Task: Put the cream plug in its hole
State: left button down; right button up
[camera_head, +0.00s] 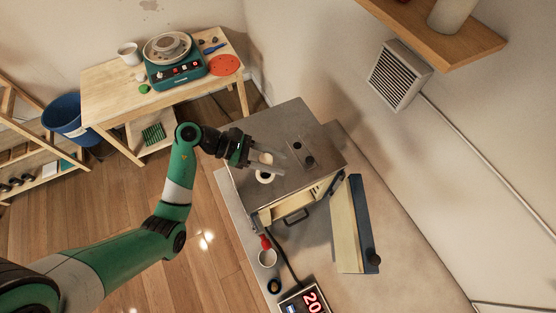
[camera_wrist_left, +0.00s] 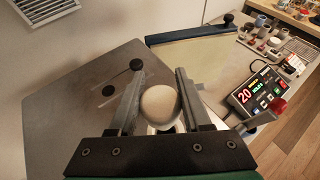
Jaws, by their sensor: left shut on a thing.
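The cream plug (camera_head: 265,158) is between the fingers of my left gripper (camera_head: 270,163), above the grey metal top of a box-like kiln (camera_head: 268,128). In the left wrist view the plug (camera_wrist_left: 160,104) shows as a smooth rounded knob between the two fingers of the left gripper (camera_wrist_left: 159,98), which is shut on it. A pale ring (camera_head: 264,178) with a darker centre shows just below the plug on the kiln top, at its near left side. The plug and fingers partly hide it, and I cannot tell if the plug touches it. My right gripper is not in view.
Two dark round fittings, one a black knob (camera_head: 309,161), sit on the kiln top. The kiln door (camera_head: 346,225) stands open at the right. A wooden table (camera_head: 112,100) stands behind left.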

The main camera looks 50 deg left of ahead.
pick_arm(q)
jog(key=shift+s+a+f+b, duration=0.15)
jog(key=shift+f+b, duration=0.15)
jog(key=shift+f, duration=0.1)
notch_tip(320, 180, down, 5)
jog(key=b, duration=0.4)
jog(key=shift+f+b, duration=0.6)
jog(key=shift+b, duration=0.1)
dwell(1.0)
jog(key=c, duration=0.8)
grip_release()
jog(key=shift+o, duration=0.9)
